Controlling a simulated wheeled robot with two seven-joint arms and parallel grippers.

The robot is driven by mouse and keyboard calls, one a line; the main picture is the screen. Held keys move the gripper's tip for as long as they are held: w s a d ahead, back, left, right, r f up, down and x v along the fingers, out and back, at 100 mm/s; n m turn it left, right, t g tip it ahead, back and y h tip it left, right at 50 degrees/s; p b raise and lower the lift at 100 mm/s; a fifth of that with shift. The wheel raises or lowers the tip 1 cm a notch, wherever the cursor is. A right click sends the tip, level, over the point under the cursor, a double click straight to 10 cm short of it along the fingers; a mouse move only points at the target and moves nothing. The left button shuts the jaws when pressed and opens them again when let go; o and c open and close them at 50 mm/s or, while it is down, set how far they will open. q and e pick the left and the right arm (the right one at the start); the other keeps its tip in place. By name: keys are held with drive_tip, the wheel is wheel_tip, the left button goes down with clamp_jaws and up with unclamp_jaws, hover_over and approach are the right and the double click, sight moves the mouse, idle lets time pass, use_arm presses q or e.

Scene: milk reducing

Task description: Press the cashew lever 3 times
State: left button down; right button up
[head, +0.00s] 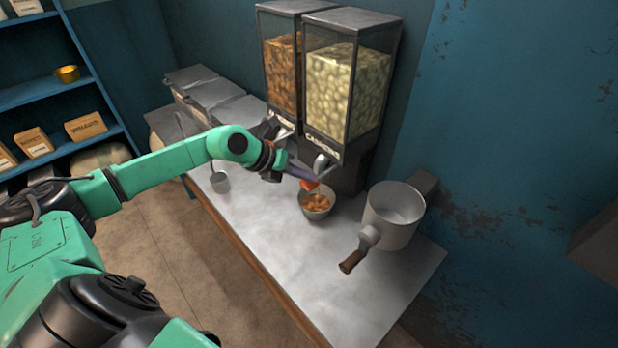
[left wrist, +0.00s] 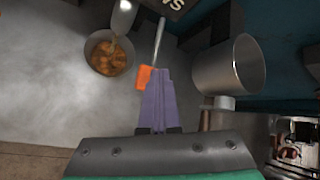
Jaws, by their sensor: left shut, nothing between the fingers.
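The cashew dispenser (head: 342,85) stands against the wall, its clear bin full of pale nuts. Its metal lever has an orange tip (head: 309,185), which also shows in the left wrist view (left wrist: 146,77). My left gripper (head: 308,176) is shut and empty, its purple fingers (left wrist: 155,100) right at the orange tip. I cannot tell whether they touch it. A metal bowl (head: 316,204) with brown-orange pieces stands under the cashew spout; the bowl shows at upper left in the left wrist view (left wrist: 108,52). My right gripper is not in view.
A second dispenser (head: 281,75) with brown contents stands left of the cashew one. A large metal pot (head: 394,214) with a wooden handle is on the right. A small metal cup (head: 220,182) stands on the counter to the left. The front counter is bare.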

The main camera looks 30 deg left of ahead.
use_arm(q)
drive_tip(key=shift+s+f, duration=0.1)
drive_tip(key=shift+f, duration=0.25)
drive_tip(key=shift+r, duration=0.2)
drive_tip(key=shift+r+p, duration=1.05)
drive_tip(key=shift+r, duration=0.55)
wheel_tip(320, 180, up, 5)
drive_tip(key=p, duration=0.3)
idle(1.9)
